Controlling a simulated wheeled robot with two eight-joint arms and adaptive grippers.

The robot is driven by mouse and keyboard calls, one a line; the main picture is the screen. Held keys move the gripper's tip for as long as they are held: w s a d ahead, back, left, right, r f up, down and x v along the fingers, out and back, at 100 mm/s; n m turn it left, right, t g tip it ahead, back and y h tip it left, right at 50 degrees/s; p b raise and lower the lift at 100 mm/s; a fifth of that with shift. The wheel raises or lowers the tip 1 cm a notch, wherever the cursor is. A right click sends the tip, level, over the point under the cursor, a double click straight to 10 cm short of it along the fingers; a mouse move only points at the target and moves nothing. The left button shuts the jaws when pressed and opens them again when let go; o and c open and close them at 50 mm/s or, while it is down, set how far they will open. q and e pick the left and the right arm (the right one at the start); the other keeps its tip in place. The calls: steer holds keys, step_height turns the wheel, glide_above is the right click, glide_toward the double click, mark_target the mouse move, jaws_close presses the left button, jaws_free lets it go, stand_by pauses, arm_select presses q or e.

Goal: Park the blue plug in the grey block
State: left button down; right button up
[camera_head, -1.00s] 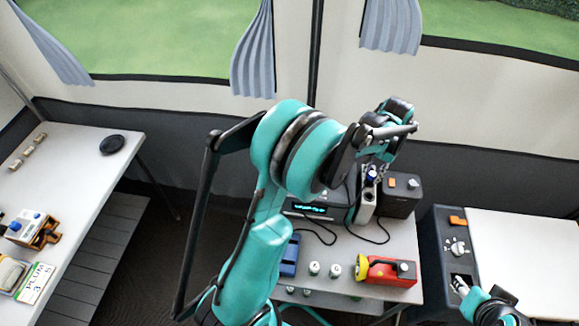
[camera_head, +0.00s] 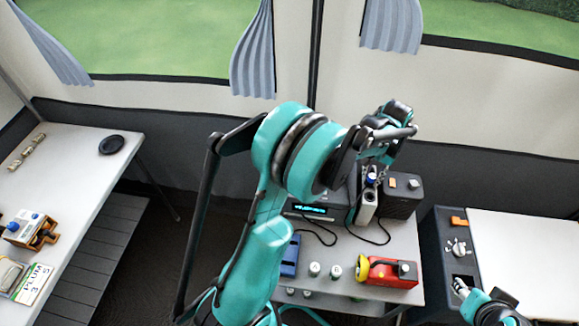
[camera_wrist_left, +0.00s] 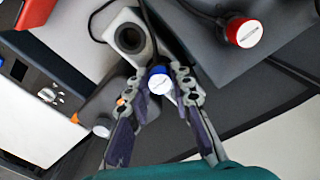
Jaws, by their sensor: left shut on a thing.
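The blue plug (camera_head: 371,180) is in my left gripper (camera_head: 374,170), just above the grey block (camera_head: 367,206) in the head view. In the left wrist view the blue cap of the plug (camera_wrist_left: 160,79) sits between the two fingers of my left gripper (camera_wrist_left: 163,98), which are shut on it. The grey block (camera_wrist_left: 143,19) shows there with a round dark hole beside the plug, apart from the cap. The plug's lower end is hidden. My right gripper (camera_head: 463,288) is at the lower right, by the dark control panel; its fingers are too small to read.
A red plug (camera_wrist_left: 244,32) sits on a dark box. A dark speaker-like box (camera_head: 402,196) stands right of the block. A red and yellow torch (camera_head: 388,271), white-topped jars (camera_head: 315,269) and a blue case (camera_head: 290,257) are in front. Black cables loop across the table.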

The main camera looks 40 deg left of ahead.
mark_target(372, 176)
arm_select(q)
steer(key=shift+f, duration=0.2)
stand_by(0.5)
steer(key=c, duration=1)
jaws_free()
steer(key=shift+r+p, duration=2.35)
steer(key=shift+r, duration=1.15)
